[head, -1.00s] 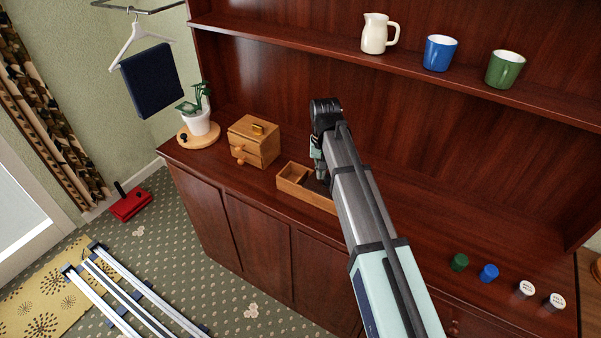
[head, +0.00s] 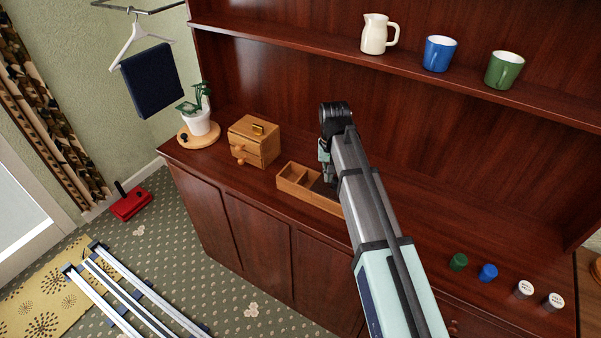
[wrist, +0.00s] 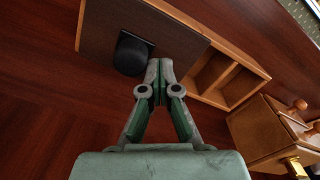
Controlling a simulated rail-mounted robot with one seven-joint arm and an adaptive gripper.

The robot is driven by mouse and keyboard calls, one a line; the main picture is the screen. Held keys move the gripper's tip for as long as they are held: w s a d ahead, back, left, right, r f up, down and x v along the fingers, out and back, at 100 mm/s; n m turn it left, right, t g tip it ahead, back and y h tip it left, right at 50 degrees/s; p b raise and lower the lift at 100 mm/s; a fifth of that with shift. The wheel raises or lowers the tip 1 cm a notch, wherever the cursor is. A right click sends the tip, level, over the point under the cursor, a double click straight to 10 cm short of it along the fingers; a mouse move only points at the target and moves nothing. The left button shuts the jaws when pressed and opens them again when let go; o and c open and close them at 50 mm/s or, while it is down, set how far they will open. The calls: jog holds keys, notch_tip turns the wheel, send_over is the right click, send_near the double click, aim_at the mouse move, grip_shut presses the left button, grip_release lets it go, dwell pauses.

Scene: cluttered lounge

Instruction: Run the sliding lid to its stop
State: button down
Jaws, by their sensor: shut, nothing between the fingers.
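The wooden box (head: 312,199) stands on the cabinet top, with open compartments at its left end in the head view. Its dark sliding lid (wrist: 105,28) covers the other part, and the lid also shows in the head view (head: 319,187), partly hidden by my arm. My gripper (wrist: 160,72) is shut and empty. Its fingertips are beside the knob, on the side of the open compartments, close to or touching it; I cannot tell which. It also shows in the head view (head: 328,182).
A small wooden drawer chest (head: 254,142) stands left of the box, with a potted plant (head: 198,122) farther left. A green cap (head: 458,262), a blue cap (head: 488,272) and two white-topped pots are at the right. A shelf with a jug (head: 375,34) and mugs hangs above.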

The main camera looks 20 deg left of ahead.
jog(key=shift+a, duration=0.1)
jog(key=shift+w+a, duration=0.2)
jog(key=shift+a, duration=0.45)
notch_tip(320, 180, up, 7)
jog(key=p, duration=0.4)
jog(key=shift+p, duration=0.4)
